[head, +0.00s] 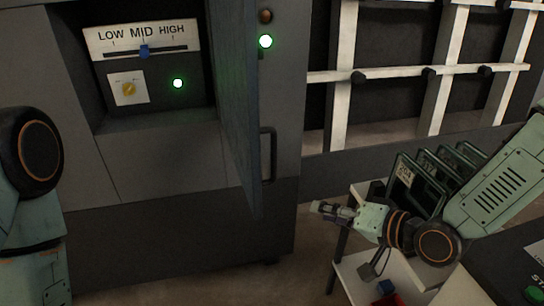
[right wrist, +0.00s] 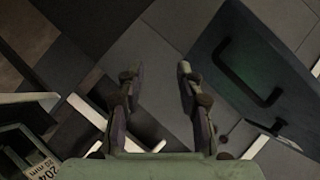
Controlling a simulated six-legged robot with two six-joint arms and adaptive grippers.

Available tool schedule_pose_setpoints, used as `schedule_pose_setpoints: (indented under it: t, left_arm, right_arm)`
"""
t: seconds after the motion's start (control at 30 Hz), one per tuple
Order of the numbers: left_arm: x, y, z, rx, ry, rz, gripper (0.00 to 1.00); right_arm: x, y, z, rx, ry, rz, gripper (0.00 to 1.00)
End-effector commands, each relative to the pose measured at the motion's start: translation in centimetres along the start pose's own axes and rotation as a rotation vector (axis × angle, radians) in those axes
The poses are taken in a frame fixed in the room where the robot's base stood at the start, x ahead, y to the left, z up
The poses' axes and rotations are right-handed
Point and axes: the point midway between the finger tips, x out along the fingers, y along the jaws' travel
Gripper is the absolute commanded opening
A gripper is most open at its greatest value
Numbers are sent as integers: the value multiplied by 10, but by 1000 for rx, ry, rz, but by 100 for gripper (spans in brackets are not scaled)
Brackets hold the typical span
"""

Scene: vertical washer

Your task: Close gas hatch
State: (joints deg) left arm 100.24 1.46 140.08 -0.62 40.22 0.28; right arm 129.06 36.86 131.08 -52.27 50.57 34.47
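The gas hatch (head: 233,100) is a dark panel standing swung open from the washer, seen nearly edge-on in the head view. Its black bar handle (head: 267,155) is on the right-hand face. In the right wrist view, the hatch (right wrist: 225,50) and its handle (right wrist: 250,78) lie to the right of the fingers. My right gripper (head: 322,209) is below and right of the handle, apart from it. In the right wrist view the right gripper (right wrist: 158,72) has its two fingers spread with nothing between them. My left arm shows at the left edge; its gripper is out of view.
Floor is clear between washer and table.

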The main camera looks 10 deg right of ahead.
Motion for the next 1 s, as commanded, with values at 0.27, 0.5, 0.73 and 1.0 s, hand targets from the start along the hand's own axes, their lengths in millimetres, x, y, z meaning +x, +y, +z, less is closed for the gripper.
schedule_pose_setpoints:
  t: [0.27,0.5,0.73,1.0]
  left_arm:
    - [-8,-2,2,-18,-6,-3,34]
    - [-7,-2,3,-18,-7,-4,34]
    - [-4,-2,3,-17,-7,-4,34]
    - [5,-2,3,-18,-7,-4,34]
  right_arm:
    - [-26,-76,-34,286,-41,-413,10]
    - [-35,-97,-24,479,-163,-503,0]
    - [-30,-99,-23,515,-175,-499,0]
    - [-11,-109,-21,510,-176,-497,0]
